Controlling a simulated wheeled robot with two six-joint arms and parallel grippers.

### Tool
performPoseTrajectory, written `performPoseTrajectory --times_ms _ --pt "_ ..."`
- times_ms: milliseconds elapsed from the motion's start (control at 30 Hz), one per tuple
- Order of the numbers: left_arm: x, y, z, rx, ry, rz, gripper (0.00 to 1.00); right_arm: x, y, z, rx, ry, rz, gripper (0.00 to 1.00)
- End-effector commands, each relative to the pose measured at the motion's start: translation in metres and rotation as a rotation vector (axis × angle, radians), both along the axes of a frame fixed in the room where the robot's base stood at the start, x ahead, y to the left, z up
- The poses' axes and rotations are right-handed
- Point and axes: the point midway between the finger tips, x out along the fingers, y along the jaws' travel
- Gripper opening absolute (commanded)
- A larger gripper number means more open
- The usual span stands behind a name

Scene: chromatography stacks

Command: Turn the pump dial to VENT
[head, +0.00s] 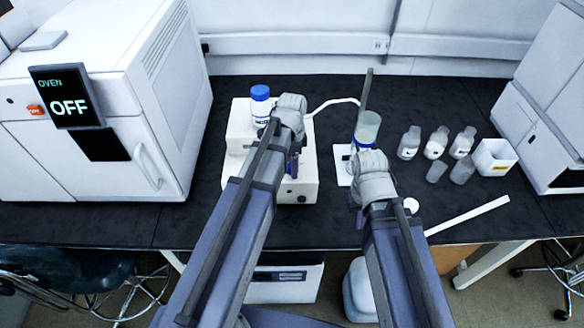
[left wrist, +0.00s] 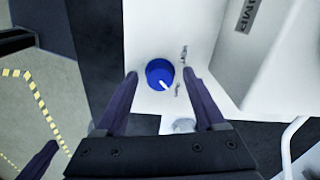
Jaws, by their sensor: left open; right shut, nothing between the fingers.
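The white pump (head: 240,140) stands on the black bench, and its front face (left wrist: 205,25) fills much of the left wrist view. Its round blue dial (left wrist: 154,69) has a white pointer aimed down and slightly right in that view. Small dark labels beside the dial are too small to read. My left gripper (left wrist: 161,75) is open, with one fingertip on each side of the dial; contact cannot be told. In the head view, my left gripper (head: 293,168) hides the dial. My right gripper (head: 359,216) is shut and empty near the bench front, mostly hidden by its wrist.
A blue-capped bottle (head: 260,98) stands on the pump. The oven (head: 90,100), reading OFF, is at the left. Right of the pump are a stand with a blue-banded vessel (head: 367,127), several small bottles (head: 435,142) and a white box (head: 494,157). A white strip (head: 468,215) lies at front right.

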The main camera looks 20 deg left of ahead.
Motion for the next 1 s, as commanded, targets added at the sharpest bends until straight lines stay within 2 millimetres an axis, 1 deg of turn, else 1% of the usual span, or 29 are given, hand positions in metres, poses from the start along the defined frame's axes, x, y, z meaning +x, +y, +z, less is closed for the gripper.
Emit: performPoseTrajectory --times_ms 200,833,1000 --pt "0.0 0.0 0.0006 0.0 0.0 0.0 0.72 0.0 0.0 0.0006 0.0 0.0 0.0 0.0" --pt "0.0 0.0 0.0005 0.0 0.0 0.0 0.01 0.0 0.0001 0.0005 0.0 0.0 0.0 0.0" --pt "0.0 0.0 0.0005 0.0 0.0 0.0 0.0 0.0 0.0001 0.0005 0.0 0.0 0.0 0.0"
